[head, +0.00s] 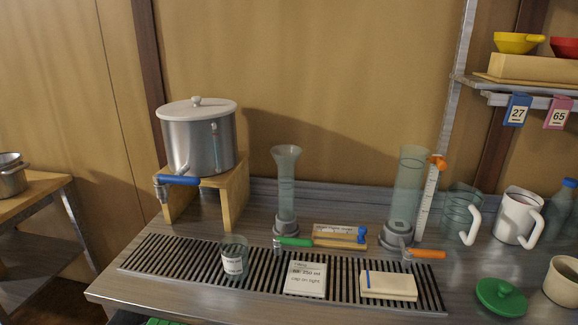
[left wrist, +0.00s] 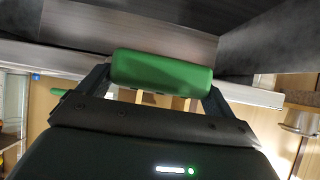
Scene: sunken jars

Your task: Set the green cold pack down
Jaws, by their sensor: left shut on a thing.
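The green cold pack (left wrist: 162,70) is a rounded green block held crosswise between the two fingers of my left gripper (left wrist: 155,85) in the left wrist view. The gripper is shut on it, with a finger at each end. In the head view only a green sliver (head: 160,321) shows at the bottom edge, below the bench front, with a dark part beside it; most of it is cut off. My right gripper is in neither view.
The bench has a slatted drain (head: 195,262) with a glass beaker (head: 234,262), a white card (head: 305,279) and a pale block (head: 388,286) on it. A steel pot (head: 199,145) stands on a wooden stand behind. A green lid (head: 501,297) and mugs (head: 517,217) fill the right.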

